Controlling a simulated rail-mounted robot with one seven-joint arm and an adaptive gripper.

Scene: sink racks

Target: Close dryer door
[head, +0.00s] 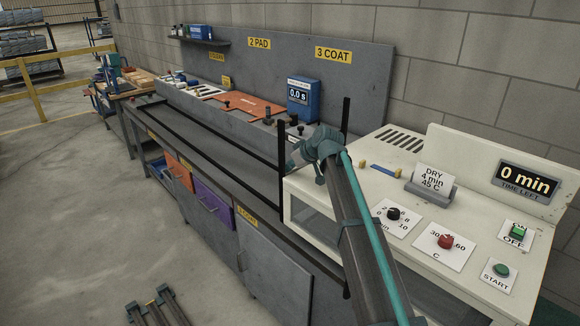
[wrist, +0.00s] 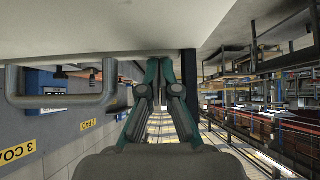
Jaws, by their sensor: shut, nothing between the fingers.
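The white dryer (head: 375,155) stands at the right in the head view. Two upright black posts (head: 281,180) flank its left end. In the head view my arm crosses in front of the dryer, and its teal end hides much of that left end. I cannot tell there how far the door is open. In the wrist view a pale panel (wrist: 90,25) fills the top left, with a grey bar handle (wrist: 60,101) beside it. My gripper (wrist: 163,62) is shut and empty, its fingertips close to the panel's edge, right of the handle. Contact cannot be told.
Open floor lies at the lower left.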

